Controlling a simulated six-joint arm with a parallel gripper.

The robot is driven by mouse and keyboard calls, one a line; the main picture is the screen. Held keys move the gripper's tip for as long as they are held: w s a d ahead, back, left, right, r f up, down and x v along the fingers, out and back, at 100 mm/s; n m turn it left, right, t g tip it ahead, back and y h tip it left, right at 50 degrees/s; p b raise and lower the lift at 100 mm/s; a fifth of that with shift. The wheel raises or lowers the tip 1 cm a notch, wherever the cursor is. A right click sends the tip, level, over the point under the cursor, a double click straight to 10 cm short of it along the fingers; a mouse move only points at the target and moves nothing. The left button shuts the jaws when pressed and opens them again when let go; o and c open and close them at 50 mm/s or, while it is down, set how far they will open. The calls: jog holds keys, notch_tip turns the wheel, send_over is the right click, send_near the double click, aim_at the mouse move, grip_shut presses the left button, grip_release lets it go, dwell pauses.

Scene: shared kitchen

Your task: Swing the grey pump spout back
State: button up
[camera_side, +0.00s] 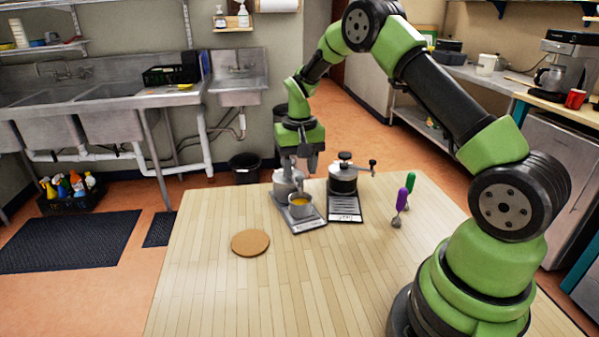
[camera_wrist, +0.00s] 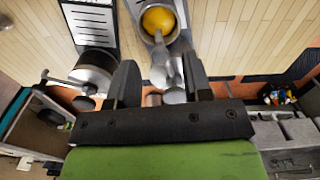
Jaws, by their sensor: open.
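The grey pump (camera_side: 284,184) stands on a flat grey base (camera_side: 309,225) near the table's back edge. A silver cup (camera_side: 301,211) with yellow-orange contents sits on the front of this base; it also shows at the top of the wrist view (camera_wrist: 146,34). In the wrist view, the grey spout (camera_wrist: 160,60) points toward the cup. My gripper (camera_side: 300,165) is open, pointing down over the grey pump. In the wrist view its two fingers (camera_wrist: 158,66) are on either side of the grey pump parts. Contact cannot be told.
A black pump (camera_side: 342,184) on its own base stands close on the right, its arm (camera_side: 362,170) pointing right. A round cork mat (camera_side: 250,243) lies front left. A purple-handled tool (camera_side: 401,199) and a green-handled one (camera_side: 410,181) are at right. The front table is clear.

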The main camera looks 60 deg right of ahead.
jog(key=shift+f, duration=0.85)
grip_shut()
jog(key=w+d+n, duration=0.1)
jog(key=d+n, duration=0.7)
jog(key=n, duration=0.7)
jog(key=shift+d, duration=0.25)
